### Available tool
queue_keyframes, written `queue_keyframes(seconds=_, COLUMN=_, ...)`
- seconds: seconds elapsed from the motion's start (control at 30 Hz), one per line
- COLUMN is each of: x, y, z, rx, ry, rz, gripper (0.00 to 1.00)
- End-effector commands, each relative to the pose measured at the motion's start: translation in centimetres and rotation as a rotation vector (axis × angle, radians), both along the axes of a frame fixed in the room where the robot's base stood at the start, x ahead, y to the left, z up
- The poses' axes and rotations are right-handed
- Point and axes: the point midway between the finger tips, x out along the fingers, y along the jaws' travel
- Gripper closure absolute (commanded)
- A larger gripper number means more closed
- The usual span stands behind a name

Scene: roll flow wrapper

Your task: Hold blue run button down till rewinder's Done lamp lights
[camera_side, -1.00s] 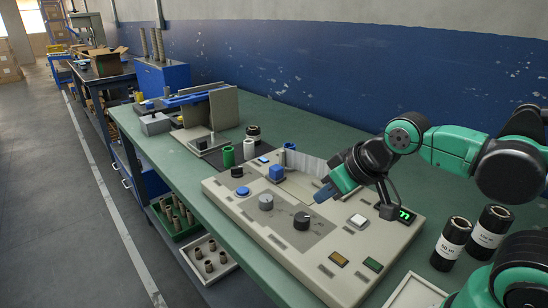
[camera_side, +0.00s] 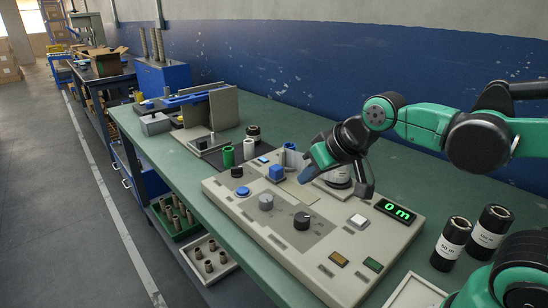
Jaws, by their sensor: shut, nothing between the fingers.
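A round blue button (camera_side: 243,192) is on the left part of the pale control panel (camera_side: 290,258). A blue block-shaped part (camera_side: 277,172) stands behind it on the panel. The display (camera_side: 397,212) at the panel's right reads "0 m" in green. An amber lamp or key (camera_side: 339,258) and a green one (camera_side: 373,264) sit at the front right. Their labels are too small to read, so I cannot tell which is Done.
Black knob (camera_side: 302,221), grey knob (camera_side: 266,202) and white button (camera_side: 358,220) stand up from the panel. A pale roll (camera_side: 337,176) is partly hidden behind my gripper. Two dark labelled cylinders (camera_side: 452,243) (camera_side: 490,231) stand at right.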

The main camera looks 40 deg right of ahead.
Motion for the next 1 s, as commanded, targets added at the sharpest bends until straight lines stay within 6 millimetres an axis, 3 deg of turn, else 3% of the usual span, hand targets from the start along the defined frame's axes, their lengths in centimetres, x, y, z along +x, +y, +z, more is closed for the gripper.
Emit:
queue_keyframes(seconds=0.27, x=8.1, y=0.1, z=1.5, rx=0.170, ry=-0.053, rz=-0.170, gripper=1.00)
queue_keyframes(seconds=0.4, x=12.2, y=0.1, z=1.0, rx=0.259, ry=-0.076, rz=-0.254, gripper=1.00)
queue_keyframes(seconds=0.6, x=16.8, y=0.0, z=-0.5, rx=0.368, ry=-0.103, rz=-0.352, gripper=1.00)
queue_keyframes(seconds=0.8, x=19.0, y=-0.1, z=-1.7, rx=0.424, ry=-0.116, rz=-0.402, gripper=1.00)
queue_keyframes(seconds=1.0, x=19.4, y=-0.1, z=-2.0, rx=0.437, ry=-0.119, rz=-0.412, gripper=1.00)
